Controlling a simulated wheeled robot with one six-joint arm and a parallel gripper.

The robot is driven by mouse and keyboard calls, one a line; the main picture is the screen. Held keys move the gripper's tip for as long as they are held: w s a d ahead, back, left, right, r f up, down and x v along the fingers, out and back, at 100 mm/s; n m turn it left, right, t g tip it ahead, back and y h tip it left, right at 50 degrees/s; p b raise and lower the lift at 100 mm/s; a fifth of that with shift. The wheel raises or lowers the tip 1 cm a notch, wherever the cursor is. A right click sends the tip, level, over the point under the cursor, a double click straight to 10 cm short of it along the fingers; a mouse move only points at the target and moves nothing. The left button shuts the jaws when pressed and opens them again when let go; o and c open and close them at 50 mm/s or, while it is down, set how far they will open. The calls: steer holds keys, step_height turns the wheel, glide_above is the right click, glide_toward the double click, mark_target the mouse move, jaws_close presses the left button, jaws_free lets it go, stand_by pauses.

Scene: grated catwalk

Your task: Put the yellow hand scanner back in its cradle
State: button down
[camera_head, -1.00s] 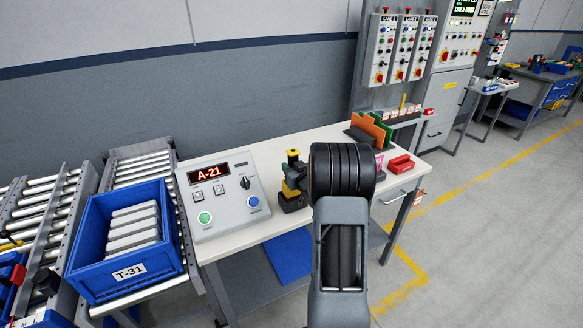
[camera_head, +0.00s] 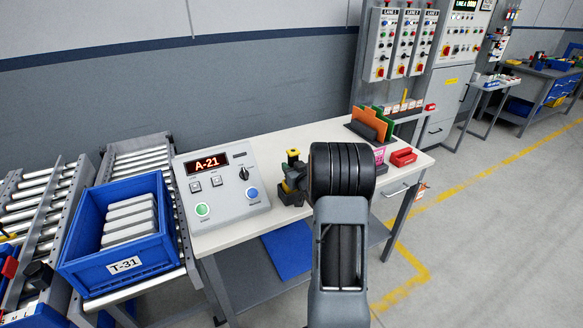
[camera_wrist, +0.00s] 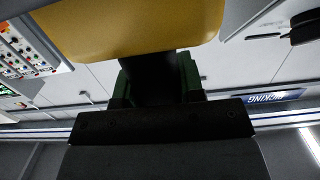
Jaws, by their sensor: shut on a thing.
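The yellow hand scanner (camera_wrist: 130,28) fills the top of the wrist view, its dark handle between the green-padded fingers of my gripper (camera_wrist: 155,80). My gripper is shut on it. In the head view only a yellow and black part of the scanner (camera_head: 293,155) shows left of my wrist; my arm hides the rest and most of the gripper. A dark block, apparently the cradle (camera_head: 291,202), stands on the white table just below that part. Whether the scanner touches it or is apart from it cannot be told.
A control box (camera_head: 219,188) reading A-21 stands left of the scanner. A blue T-31 crate (camera_head: 124,266) is on the roller conveyor (camera_head: 140,160). A folder rack (camera_head: 370,128) and a red tray (camera_head: 403,157) stand at the table's right. Bare white tabletop (camera_head: 290,140) lies behind.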

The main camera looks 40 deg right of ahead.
mark_target(296, 153)
steer(key=shift+f+b, duration=0.35)
steer(key=shift+f, duration=0.15)
steer(key=shift+c, duration=1.2)
jaws_free()
steer(key=shift+r, duration=0.1)
steer(key=shift+r+p, duration=2.4)
steer(key=shift+r, duration=1.55)
